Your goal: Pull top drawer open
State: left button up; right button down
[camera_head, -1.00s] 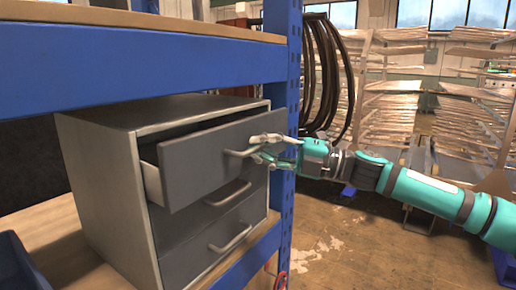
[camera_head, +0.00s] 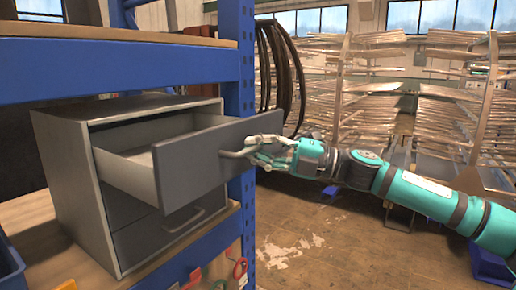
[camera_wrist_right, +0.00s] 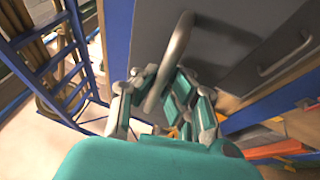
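The grey drawer cabinet (camera_head: 70,170) stands on a shelf at the left of the head view. Its top drawer (camera_head: 205,160) is pulled well out, with its light inside showing. My right gripper (camera_head: 258,152) is at the drawer's bar handle (camera_head: 233,154), fingers closed around it. In the right wrist view the handle (camera_wrist_right: 176,45) runs between the fingers of the gripper (camera_wrist_right: 163,86). The drawers below are shut; a lower handle (camera_head: 185,220) shows in the head view. My left gripper is not in view.
A blue rack post (camera_head: 240,100) stands right beside the drawer front, and a blue shelf beam (camera_head: 110,62) passes above the cabinet. A blue bin (camera_head: 8,265) is at the lower left. Coloured tools (camera_head: 238,268) hang at the shelf edge. Open floor (camera_head: 320,250) lies to the right.

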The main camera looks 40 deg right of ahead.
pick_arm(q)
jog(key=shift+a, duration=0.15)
pick_arm(e)
jog(key=shift+r, duration=0.1)
jog(key=c, duration=1.6)
grip_release()
jog(key=shift+c, duration=0.2)
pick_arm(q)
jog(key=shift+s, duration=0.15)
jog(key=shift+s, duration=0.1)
